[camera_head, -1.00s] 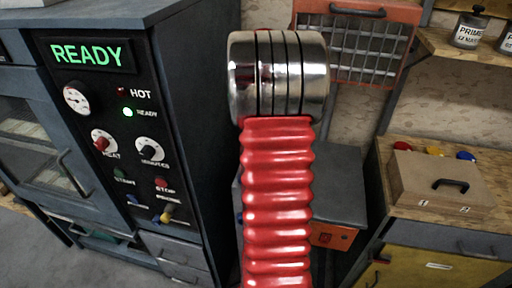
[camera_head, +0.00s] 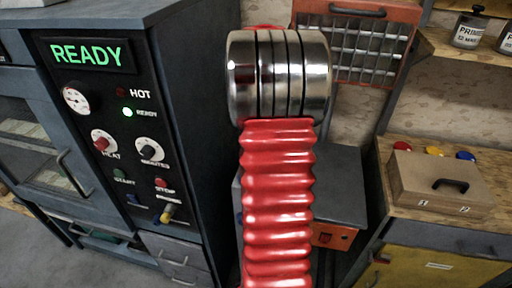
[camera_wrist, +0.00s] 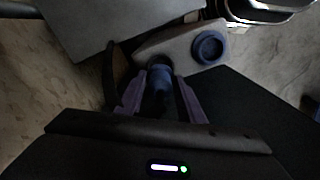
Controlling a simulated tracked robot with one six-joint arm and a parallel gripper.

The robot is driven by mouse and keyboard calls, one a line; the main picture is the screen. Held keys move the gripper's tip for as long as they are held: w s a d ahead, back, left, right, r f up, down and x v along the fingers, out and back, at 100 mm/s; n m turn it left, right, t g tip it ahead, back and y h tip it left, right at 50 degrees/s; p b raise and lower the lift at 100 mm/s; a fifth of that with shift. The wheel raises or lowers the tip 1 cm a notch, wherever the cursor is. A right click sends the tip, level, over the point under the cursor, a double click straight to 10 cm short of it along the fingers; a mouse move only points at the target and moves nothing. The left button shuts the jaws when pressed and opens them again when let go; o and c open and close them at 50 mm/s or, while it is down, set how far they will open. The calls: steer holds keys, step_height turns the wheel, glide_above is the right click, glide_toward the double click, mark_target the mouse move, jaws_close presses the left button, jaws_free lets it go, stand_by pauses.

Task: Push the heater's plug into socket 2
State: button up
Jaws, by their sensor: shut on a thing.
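In the wrist view my gripper (camera_wrist: 160,100) is shut on a dark plug with a blue part (camera_wrist: 159,78), which points away from the camera. The plug's front end meets or is very near a pale grey socket block (camera_wrist: 180,50); I cannot tell how deep it sits. A blue-ringed round socket (camera_wrist: 208,47) shows on the right of the block, with nothing in it. No socket number is readable. In the head view my arm hides the gripper and plug. I cannot tell which thing is the heater.
A dark cabinet (camera_head: 190,120) with a lit READY display (camera_head: 91,54) stands at the left. An orange-framed grille (camera_head: 358,50) is behind my arm. At the right a bench carries a wooden box (camera_head: 440,183). A grey panel (camera_wrist: 110,25) is close by in the wrist view.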

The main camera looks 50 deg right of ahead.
steer(key=shift+r, duration=1.85)
steer(key=o, duration=0.6)
steer(key=c, duration=0.6)
